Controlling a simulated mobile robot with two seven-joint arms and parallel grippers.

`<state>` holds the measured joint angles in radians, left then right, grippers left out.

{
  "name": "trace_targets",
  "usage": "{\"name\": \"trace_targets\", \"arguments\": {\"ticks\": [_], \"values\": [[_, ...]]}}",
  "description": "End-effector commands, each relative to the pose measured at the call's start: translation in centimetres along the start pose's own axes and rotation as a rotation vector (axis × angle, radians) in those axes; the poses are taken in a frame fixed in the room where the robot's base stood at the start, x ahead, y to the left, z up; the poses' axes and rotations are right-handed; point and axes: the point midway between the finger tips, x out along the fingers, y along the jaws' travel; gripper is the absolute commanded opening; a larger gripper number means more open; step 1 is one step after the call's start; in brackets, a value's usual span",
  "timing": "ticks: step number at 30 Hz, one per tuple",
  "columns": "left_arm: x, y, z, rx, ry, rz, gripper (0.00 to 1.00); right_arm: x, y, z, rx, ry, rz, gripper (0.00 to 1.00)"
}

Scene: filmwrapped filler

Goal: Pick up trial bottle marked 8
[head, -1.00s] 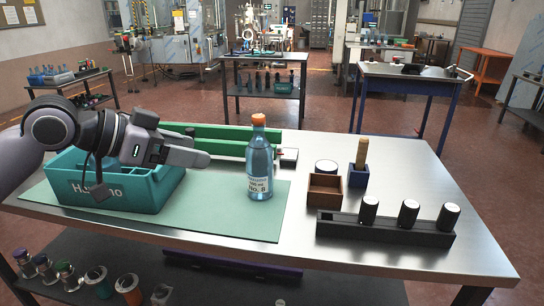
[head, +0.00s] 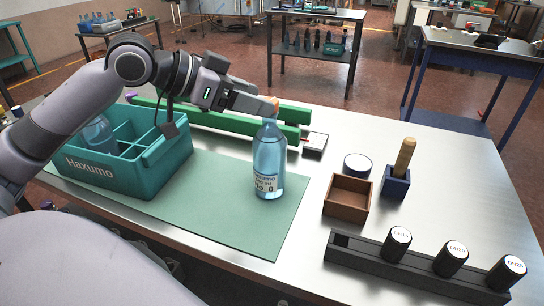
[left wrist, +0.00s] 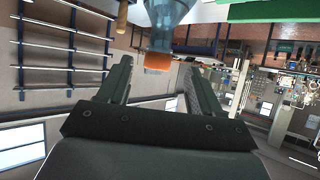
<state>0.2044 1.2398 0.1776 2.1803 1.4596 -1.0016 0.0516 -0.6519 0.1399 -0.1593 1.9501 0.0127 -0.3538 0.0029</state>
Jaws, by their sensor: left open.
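The trial bottle (head: 268,168) is clear blue with an orange cap and a label reading No. 8. It stands upright on the green mat (head: 225,185). My left gripper (head: 270,104) is at the bottle's cap, reaching in from the left, and partly hides it. In the left wrist view my open fingers (left wrist: 156,68) show with the orange cap (left wrist: 158,62) in the gap near their tips. The bottle's neck and shoulder show beyond it. I cannot tell whether the fingers touch the cap. My right gripper is not in view.
A green rail (head: 225,122) lies behind. To the right are a brown box (head: 346,196), a blue holder (head: 397,183), a round white-topped item (head: 357,164) and a black rack (head: 400,268).

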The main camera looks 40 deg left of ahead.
Motion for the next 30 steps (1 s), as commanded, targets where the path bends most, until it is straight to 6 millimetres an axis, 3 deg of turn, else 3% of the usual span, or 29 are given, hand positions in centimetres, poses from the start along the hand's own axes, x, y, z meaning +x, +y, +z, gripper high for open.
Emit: {"name": "trace_targets", "arguments": {"ticks": [11, 22, 30], "values": [[1.4, 0.2, -0.1, -0.001, 0.001, 0.002, 0.65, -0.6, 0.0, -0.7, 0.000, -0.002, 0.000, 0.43], [5.1, 0.4, 0.0, -0.002, 0.002, 0.002, 0.65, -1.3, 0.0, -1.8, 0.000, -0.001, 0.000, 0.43], [5.8, 0.4, 0.2, 0.001, -0.001, 0.000, 0.65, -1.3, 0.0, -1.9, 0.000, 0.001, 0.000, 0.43]]}}
